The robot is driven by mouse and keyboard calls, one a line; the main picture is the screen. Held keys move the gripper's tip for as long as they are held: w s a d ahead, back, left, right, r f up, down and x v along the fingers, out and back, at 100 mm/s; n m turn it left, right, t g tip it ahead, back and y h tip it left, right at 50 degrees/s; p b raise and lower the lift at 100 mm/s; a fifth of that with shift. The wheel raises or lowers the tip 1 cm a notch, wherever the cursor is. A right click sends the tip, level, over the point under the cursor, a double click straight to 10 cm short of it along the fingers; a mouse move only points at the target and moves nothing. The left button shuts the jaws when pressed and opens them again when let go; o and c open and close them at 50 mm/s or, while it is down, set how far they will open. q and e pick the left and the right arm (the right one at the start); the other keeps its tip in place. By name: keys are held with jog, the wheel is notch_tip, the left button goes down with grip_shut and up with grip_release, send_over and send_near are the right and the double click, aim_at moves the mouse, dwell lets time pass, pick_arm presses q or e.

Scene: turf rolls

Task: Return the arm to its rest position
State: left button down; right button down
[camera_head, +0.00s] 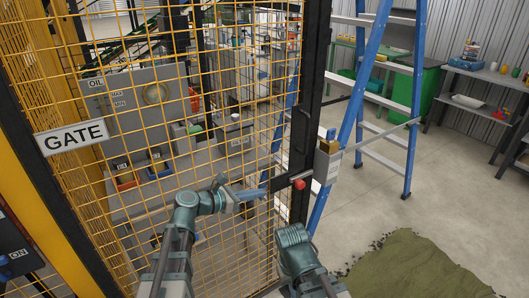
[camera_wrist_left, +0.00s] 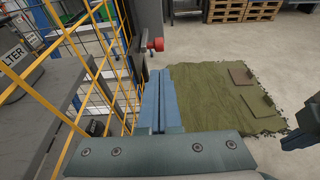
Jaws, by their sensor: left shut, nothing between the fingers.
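My left gripper (camera_head: 262,192) is in front of the yellow mesh gate (camera_head: 118,205), close to its black post, its fingers pointing right. In the left wrist view its two blue fingers (camera_wrist_left: 160,88) lie together, shut, with nothing between them. I cannot tell whether the fingers touch the mesh.
A red knob (camera_head: 299,184) sits on the black post (camera_head: 305,120). A blue stepladder (camera_head: 372,70) stands beyond it. Green turf (camera_head: 415,270) lies on the floor at lower right. Shelves (camera_head: 485,75) stand at the right wall. Bare floor (camera_head: 450,190) lies between.

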pick_arm(q)
jog(key=s+d+f+m+g+y+p, duration=0.2)
jog(key=s+d+f+m+g, duration=0.15)
jog(key=s+m, duration=0.3)
jog(key=s+d+f+m+g+y+p, duration=0.2)
jog(key=s+d+f+m+g+y, duration=0.15)
jog(key=s+m, duration=0.35)
jog(key=s+a+f+m+g+y+p, duration=0.1)
jog(key=s+a+m+y, duration=0.5)
jog(key=m, duration=0.9)
jog(key=shift+s+a+f+g+y+p, duration=0.4)
jog(key=shift+s+g+y+p, duration=0.1)
jog(key=shift+s+y+p, duration=0.65)
jog(key=shift+m, duration=0.25)
